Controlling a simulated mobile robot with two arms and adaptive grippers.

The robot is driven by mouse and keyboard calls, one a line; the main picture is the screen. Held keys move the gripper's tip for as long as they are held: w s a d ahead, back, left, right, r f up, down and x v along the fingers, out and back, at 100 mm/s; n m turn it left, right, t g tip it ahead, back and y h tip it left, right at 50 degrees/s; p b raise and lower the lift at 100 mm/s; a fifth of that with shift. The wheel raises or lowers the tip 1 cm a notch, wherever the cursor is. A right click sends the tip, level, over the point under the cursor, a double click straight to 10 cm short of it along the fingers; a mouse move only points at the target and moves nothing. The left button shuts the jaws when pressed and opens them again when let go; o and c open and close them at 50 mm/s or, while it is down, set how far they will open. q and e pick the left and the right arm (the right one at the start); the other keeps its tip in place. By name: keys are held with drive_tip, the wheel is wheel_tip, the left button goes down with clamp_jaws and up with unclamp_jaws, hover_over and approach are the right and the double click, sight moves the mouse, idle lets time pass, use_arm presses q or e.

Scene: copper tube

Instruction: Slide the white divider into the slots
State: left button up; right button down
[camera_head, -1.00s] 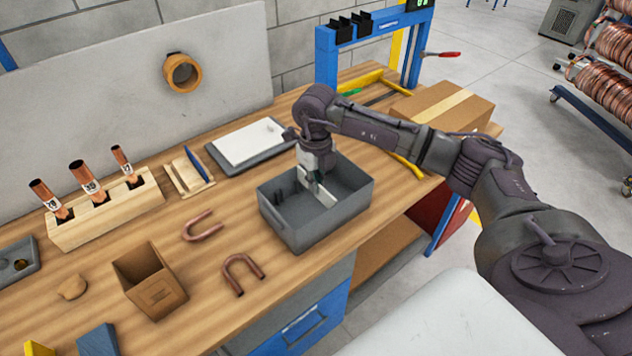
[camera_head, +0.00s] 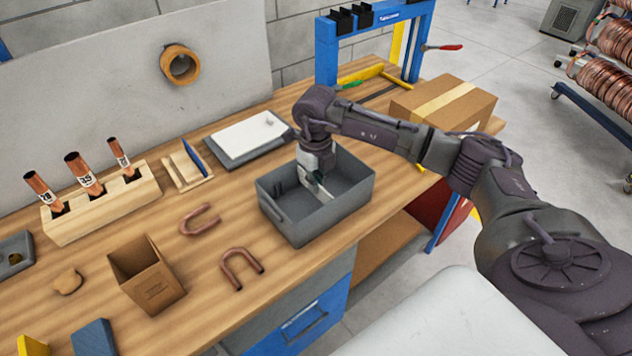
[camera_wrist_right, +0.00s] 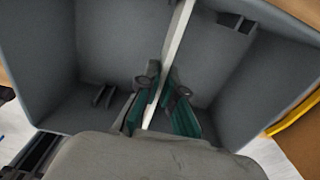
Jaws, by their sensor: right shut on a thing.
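The white divider shows as a thin pale plate inside the grey bin in the head view (camera_head: 321,191) and edge-on in the right wrist view (camera_wrist_right: 178,45). My right gripper (camera_wrist_right: 160,98) is shut on the divider, with a finger on each side. The grey bin (camera_head: 315,222) stands on the bench near its front edge. Small dark slot ribs stick out from the bin walls in the wrist view, at the left (camera_wrist_right: 103,96) and the upper right (camera_wrist_right: 236,22). The divider's lower edge is hidden, so I cannot tell whether it sits in the slots. My left gripper is not in view.
Copper U-bends (camera_head: 241,268), an open cardboard box (camera_head: 148,275) and a wooden block with copper tubes (camera_head: 100,207) lie left of the bin. A closed carton (camera_head: 442,102) stands behind it at right. A grey tray with a white sheet (camera_head: 248,138) lies behind the bin.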

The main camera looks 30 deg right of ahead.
drive_tip(key=shift+f+b, duration=1)
drive_tip(key=shift+f, duration=0.35)
drive_tip(key=c, duration=1.2)
unclamp_jaws()
drive_tip(key=shift+r, duration=0.1)
drive_tip(key=shift+c, duration=0.2)
drive_tip(key=shift+r, duration=0.25)
wheel_tip(320, 180, up, 12)
drive_tip(key=shift+f, duration=0.25)
drive_tip(key=shift+f, duration=0.1)
